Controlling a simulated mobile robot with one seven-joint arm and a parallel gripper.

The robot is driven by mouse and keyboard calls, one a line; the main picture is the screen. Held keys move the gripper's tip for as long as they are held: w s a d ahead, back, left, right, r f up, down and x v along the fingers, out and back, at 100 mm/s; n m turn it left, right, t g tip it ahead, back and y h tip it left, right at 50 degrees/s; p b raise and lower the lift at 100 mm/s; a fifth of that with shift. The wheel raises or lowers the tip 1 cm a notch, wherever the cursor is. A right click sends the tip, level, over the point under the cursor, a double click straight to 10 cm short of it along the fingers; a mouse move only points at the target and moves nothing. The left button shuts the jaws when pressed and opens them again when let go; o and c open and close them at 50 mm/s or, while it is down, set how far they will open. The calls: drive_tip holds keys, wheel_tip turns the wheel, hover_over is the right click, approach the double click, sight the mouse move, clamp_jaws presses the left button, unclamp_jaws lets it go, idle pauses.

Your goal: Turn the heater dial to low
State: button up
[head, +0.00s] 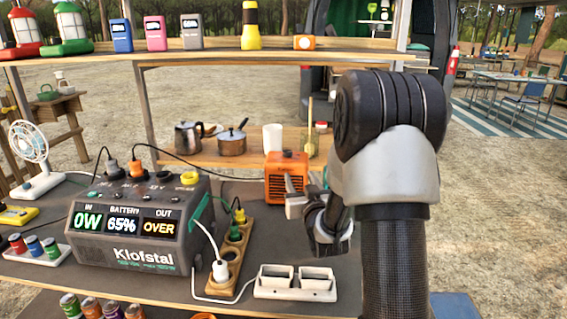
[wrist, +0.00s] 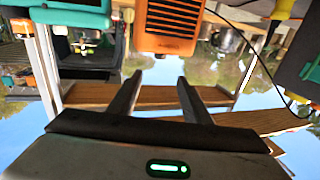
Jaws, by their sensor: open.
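The orange heater (head: 286,180) stands on the dark table right of the power strip, with a slatted front grille. A small dark bump shows on its top, but I cannot tell whether it is the dial or how it is set. In the wrist view, which is upside down, the heater (wrist: 168,25) is at the top centre, just beyond the fingertips. My gripper (head: 308,203) is in front of the heater's right side, partly hidden by my arm. Its fingers (wrist: 160,78) are apart with nothing between them.
A grey power station (head: 138,225) reads 0W, 65% and OVER. A wooden power strip (head: 232,250) with plugs and cables lies left of the heater. A kettle (head: 188,136) and pot (head: 232,142) stand behind.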

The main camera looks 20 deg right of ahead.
sight(288, 154)
drive_tip(key=w, duration=0.5)
drive_tip(key=w+d+b, duration=0.1)
drive_tip(key=w, duration=0.5)
drive_tip(key=w+d+b, duration=0.1)
drive_tip(key=w, duration=0.4)
drive_tip(key=shift+w+d, duration=0.1)
drive_tip(key=shift+w, duration=0.2)
drive_tip(key=c, duration=1)
